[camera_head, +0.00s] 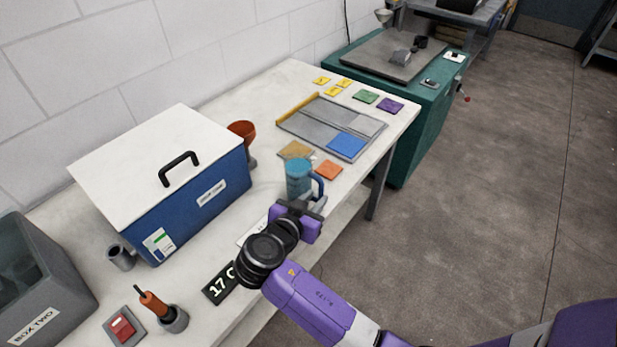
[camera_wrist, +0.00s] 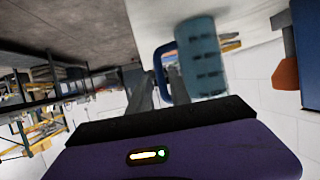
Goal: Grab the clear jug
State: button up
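The jug (camera_head: 298,178) is teal-tinted, with darker marks on its side and a blue handle. It stands upright near the front edge of the white table (camera_head: 280,85). My gripper (camera_head: 308,206) is just in front of it in the head view. In the wrist view the jug (camera_wrist: 203,58) appears inverted at the upper middle, with its handle toward the two grey fingers. The fingers (camera_wrist: 160,88) are apart, and the handle shows near and between their tips. I cannot tell whether they touch it. Part of the jug's lower side is hidden by my gripper in the head view.
A blue box with white lid (camera_head: 150,165) stands left; a brown-orange cup (camera_head: 242,131) is behind the jug. An orange tile (camera_head: 329,170) and tan tile (camera_head: 295,150) lie close by. A grey tray (camera_head: 300,127) lies beyond. Floor at right is clear.

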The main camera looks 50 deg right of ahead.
jog(key=shift+p+x, duration=0.95)
jog(key=shift+x, duration=2.85)
grip_shut()
